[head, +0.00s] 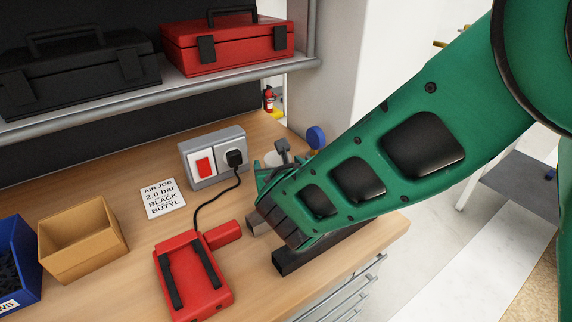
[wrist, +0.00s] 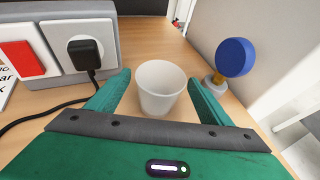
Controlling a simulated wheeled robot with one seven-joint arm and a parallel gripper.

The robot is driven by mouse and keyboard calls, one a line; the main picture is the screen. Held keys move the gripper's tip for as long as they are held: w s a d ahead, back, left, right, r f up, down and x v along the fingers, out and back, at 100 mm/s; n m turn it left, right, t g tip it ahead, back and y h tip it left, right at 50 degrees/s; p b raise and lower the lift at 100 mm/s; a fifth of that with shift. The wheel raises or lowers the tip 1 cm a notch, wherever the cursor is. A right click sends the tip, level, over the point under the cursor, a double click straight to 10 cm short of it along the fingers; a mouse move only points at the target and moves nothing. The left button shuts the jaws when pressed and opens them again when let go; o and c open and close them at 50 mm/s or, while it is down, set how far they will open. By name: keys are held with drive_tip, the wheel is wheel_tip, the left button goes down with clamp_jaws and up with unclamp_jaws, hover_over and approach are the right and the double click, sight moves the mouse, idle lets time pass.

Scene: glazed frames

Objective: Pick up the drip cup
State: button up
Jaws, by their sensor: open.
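The drip cup (wrist: 160,88) is a small white cup standing upright on the wooden workbench. In the wrist view it sits between and slightly beyond the two green fingers of my gripper (wrist: 160,92), with a gap on each side. My gripper is open and holds nothing. In the head view a pale part of the cup (head: 271,158) shows behind my gripper (head: 268,170); my green arm and wrist hide most of both.
A grey socket box (head: 212,157) with a black plug and cable stands left of the cup. A blue round knob (wrist: 236,58) on a stand is to its right. A red charger-like device (head: 193,278), a tan bin (head: 82,238) and a printed card (head: 163,199) lie on the bench (head: 130,185).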

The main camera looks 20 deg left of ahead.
drive_tip(key=shift+w+a+f, duration=0.15)
drive_tip(key=shift+w+a, duration=0.05)
drive_tip(key=shift+w, duration=0.25)
drive_tip(key=c, duration=1.1)
drive_tip(key=shift+c, duration=0.2)
